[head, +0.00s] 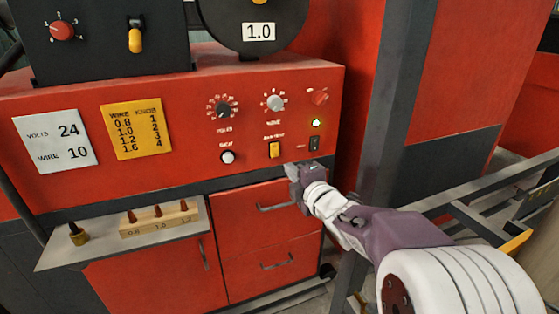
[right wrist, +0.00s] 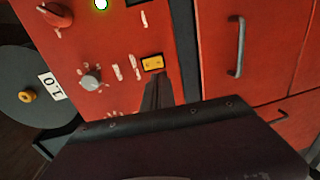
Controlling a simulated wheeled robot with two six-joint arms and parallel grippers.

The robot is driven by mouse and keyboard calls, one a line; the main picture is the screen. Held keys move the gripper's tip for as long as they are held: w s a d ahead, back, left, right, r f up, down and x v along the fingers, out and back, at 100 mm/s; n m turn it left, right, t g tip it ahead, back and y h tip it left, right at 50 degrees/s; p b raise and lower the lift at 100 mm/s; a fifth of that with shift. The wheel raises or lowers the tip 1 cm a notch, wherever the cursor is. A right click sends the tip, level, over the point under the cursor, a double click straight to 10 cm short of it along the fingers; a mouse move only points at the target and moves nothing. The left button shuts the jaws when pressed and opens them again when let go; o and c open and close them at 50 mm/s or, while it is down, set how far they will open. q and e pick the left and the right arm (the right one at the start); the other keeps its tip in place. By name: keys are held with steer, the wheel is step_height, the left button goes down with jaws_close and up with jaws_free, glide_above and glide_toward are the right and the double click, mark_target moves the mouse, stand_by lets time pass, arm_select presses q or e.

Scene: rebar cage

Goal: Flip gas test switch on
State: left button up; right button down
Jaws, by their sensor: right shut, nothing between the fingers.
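The gas test switch (head: 274,150) is a small yellow rocker on the red machine's front panel, under the pale knob. Its label is too small to read surely. It also shows in the right wrist view (right wrist: 153,63), just beyond my fingertips. I cannot tell which way the rocker is tipped. My right gripper (head: 290,171) is shut and empty, just below and right of the switch in the head view. A small gap seems to lie between fingertips and switch. My left gripper is not in view.
A black switch (head: 314,143) and a lit lamp (head: 316,123) sit right of the yellow switch. A pale knob (head: 275,103), a black knob (head: 222,108) and a white button (head: 227,157) are nearby. Drawers with handles (head: 276,206) lie below. A grey post (head: 389,110) stands at right.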

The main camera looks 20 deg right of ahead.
mark_target(275, 155)
steer(key=w, duration=0.3)
steer(key=w+p, duration=0.1)
steer(key=w, duration=0.2)
steer(key=w+f, duration=0.1)
steer(key=w, duration=0.1)
steer(key=shift+w+p, duration=0.35)
steer(key=shift+w, duration=0.05)
